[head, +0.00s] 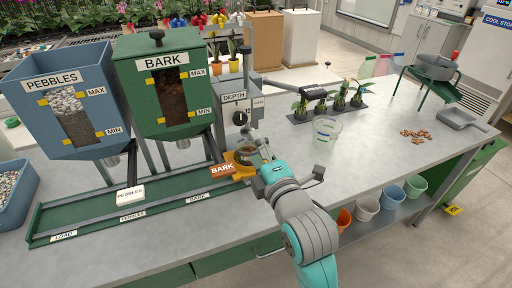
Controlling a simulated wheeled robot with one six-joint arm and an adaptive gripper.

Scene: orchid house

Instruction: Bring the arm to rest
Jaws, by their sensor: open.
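My arm reaches in from the bottom of the head view over the workbench (375,150). My gripper (253,143) is open, low at the end of the green rail (130,215). A small pot (245,155) with brown contents sits in an orange-yellow holder just beyond the jaws. In the picture the fingers overlap the pot's edge, and I cannot tell whether they touch it.
The blue PEBBLES hopper (68,100), green BARK hopper (160,85) and DEPTH unit (237,108) stand close on the left and behind. The bench's right front is mostly clear.

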